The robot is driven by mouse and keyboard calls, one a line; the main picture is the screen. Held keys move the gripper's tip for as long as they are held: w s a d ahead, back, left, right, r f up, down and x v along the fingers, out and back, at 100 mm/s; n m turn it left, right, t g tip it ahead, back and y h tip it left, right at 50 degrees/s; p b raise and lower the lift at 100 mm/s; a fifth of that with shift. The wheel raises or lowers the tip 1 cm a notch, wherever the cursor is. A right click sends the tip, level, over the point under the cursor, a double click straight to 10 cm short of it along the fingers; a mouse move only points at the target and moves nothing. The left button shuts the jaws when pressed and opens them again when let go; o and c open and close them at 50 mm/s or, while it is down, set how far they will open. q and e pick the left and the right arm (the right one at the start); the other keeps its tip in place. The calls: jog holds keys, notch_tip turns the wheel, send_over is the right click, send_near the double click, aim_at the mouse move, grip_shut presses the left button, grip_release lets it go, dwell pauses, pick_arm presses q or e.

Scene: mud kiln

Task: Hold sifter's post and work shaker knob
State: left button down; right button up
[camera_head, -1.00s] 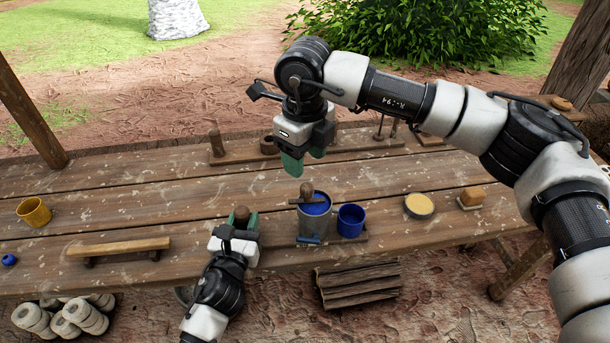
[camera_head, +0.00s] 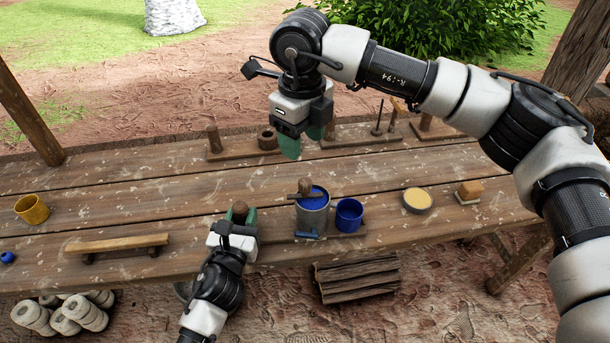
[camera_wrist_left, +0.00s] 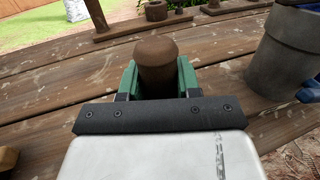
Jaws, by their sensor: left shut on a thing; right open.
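The sifter's grey drum (camera_head: 312,218) stands on the table near its front edge, with blue inside and a brown wooden knob (camera_head: 305,188) over its top. A wooden post (camera_head: 240,209) rises to its left. My left gripper (camera_head: 240,216) is shut on that post; in the left wrist view the round brown post (camera_wrist_left: 157,65) stands upright between the green fingers (camera_wrist_left: 158,78). Part of the drum (camera_wrist_left: 286,55) shows at the right there. My right gripper (camera_head: 302,146) is open and empty, above and behind the drum and knob, fingers pointing down.
A blue cup (camera_head: 349,215) stands right of the drum. A round tub with yellow contents (camera_head: 417,200) and an orange block (camera_head: 470,191) lie further right. A wooden rail (camera_head: 118,244) and a yellow mug (camera_head: 32,209) are at left. Wooden stands (camera_head: 361,136) line the back edge.

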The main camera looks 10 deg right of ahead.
aim_at(307, 182)
dwell(0.7)
jog(key=f, duration=1.2)
jog(key=shift+s+d, duration=0.15)
jog(key=shift+d, duration=0.2)
jog(key=shift+c, duration=0.4)
grip_shut()
